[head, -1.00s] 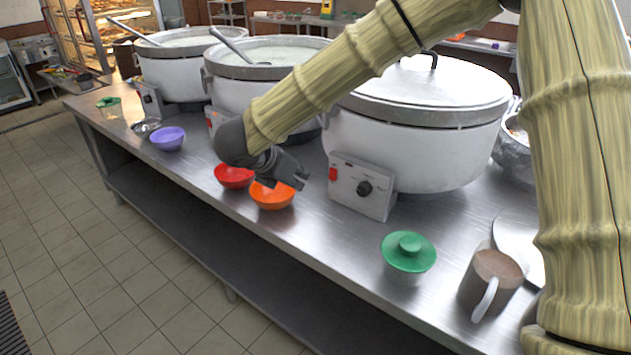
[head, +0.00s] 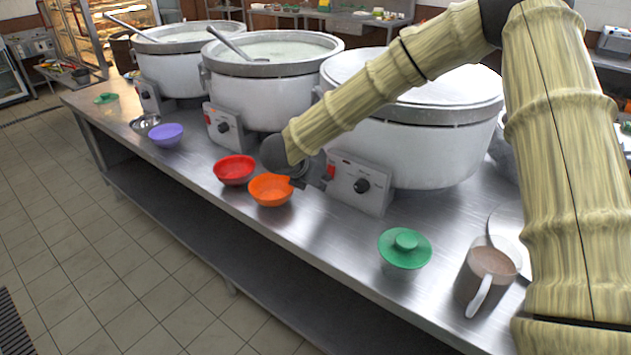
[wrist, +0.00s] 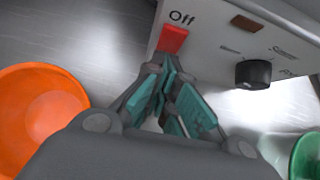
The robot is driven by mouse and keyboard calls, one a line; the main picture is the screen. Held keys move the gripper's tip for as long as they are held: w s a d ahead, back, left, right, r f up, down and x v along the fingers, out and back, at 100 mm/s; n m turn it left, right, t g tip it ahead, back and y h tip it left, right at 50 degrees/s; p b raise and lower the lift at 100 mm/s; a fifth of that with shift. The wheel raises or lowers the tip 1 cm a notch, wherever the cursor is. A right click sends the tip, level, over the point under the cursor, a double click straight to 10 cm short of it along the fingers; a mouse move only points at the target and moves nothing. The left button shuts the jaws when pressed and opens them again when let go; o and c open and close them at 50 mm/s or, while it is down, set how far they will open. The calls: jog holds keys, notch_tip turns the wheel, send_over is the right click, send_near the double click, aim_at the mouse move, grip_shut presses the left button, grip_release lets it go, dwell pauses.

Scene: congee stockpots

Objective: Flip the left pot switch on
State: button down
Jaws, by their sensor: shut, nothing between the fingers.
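Three white pots stand in a row: the left pot (head: 180,70) at the far end, the middle pot (head: 268,95) and the lidded right pot (head: 425,145). The left pot's control box (head: 149,97) is small in the head view; its switch setting is too small to read. My gripper (head: 301,183) is shut and empty at the right pot's control box (head: 358,184). In the wrist view its fingertips (wrist: 161,72) are just below that box's red switch (wrist: 172,39), beside the word "Off". I cannot tell whether they touch it.
An orange bowl (head: 270,190) sits close to my gripper, with a red bowl (head: 235,170) beside it. A purple bowl (head: 166,135) is farther left. Ladles rest in the two open pots.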

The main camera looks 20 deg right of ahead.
jog(key=shift+w+d+f+b, duration=0.15)
jog(key=shift+d+f+b, duration=0.05)
jog(key=shift+b, duration=0.1)
jog(key=shift+f+b, duration=0.1)
jog(key=shift+b, duration=0.2)
jog(key=shift+w+d, duration=0.1)
jog(key=shift+r, duration=0.4)
jog(key=shift+r, duration=0.55)
